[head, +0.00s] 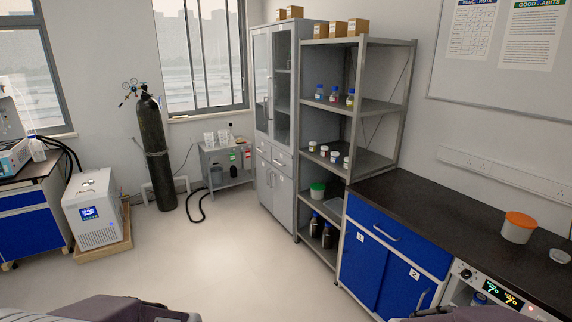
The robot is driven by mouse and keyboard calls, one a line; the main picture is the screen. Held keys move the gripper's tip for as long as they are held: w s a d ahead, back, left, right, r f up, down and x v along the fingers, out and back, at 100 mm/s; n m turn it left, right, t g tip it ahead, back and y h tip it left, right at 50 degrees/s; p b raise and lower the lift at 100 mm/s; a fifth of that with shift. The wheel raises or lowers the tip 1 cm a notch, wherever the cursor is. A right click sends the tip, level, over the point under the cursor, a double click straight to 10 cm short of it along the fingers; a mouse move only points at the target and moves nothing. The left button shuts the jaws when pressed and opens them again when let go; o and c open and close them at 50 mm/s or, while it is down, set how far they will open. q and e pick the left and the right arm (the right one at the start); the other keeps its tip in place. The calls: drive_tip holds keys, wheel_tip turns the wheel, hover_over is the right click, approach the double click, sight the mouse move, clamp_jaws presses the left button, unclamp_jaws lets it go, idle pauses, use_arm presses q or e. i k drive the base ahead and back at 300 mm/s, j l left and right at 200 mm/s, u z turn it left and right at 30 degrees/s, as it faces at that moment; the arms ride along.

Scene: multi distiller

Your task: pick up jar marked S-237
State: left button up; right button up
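Several small white jars with dark markings (334,157) stand in a row on a middle shelf of the open metal rack. A white tub with an orange lid (517,228) sits on the dark bench at right. A jar with a green lid (318,190) stands on a lower rack shelf. No label reading S-237 can be made out at this size, so I cannot tell which one carries it. Only grey parts of my arms show at the bottom left and bottom right edges. Neither gripper's fingers are visible.
The open rack (352,105) also holds bottles with coloured caps (335,95) and dark bottles (315,224). Blue cabinets (385,262) stand under the bench (440,215). A gas cylinder (154,150) and white chiller (95,208) stand at left. The middle floor is clear.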

sight(312, 144)
drive_tip(key=i+u, duration=0.2)
drive_tip(key=i, duration=1.65)
